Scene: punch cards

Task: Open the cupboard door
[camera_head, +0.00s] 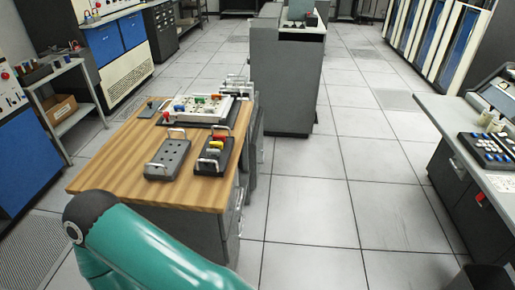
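A wooden-topped desk (105,180) stands left of centre. Under its top is a grey cabinet (190,225) with light handles (239,200) on its right face, seen at a steep angle. A door there cannot be told clearly from a drawer, and no front stands visibly open. At the back left, a cabinet with blue door panels (104,45) looks closed. Which one is the cupboard is not clear. A teal link of my arm crosses the bottom left and hides the desk's lower front. Neither of my grippers shows.
Two dark trays with handles (168,158) (213,157) and a panel with coloured pieces (200,105) sit on the desk. A grey cabinet (283,85) stands behind it. A console (455,120) is at right. The tiled floor (310,215) between is clear.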

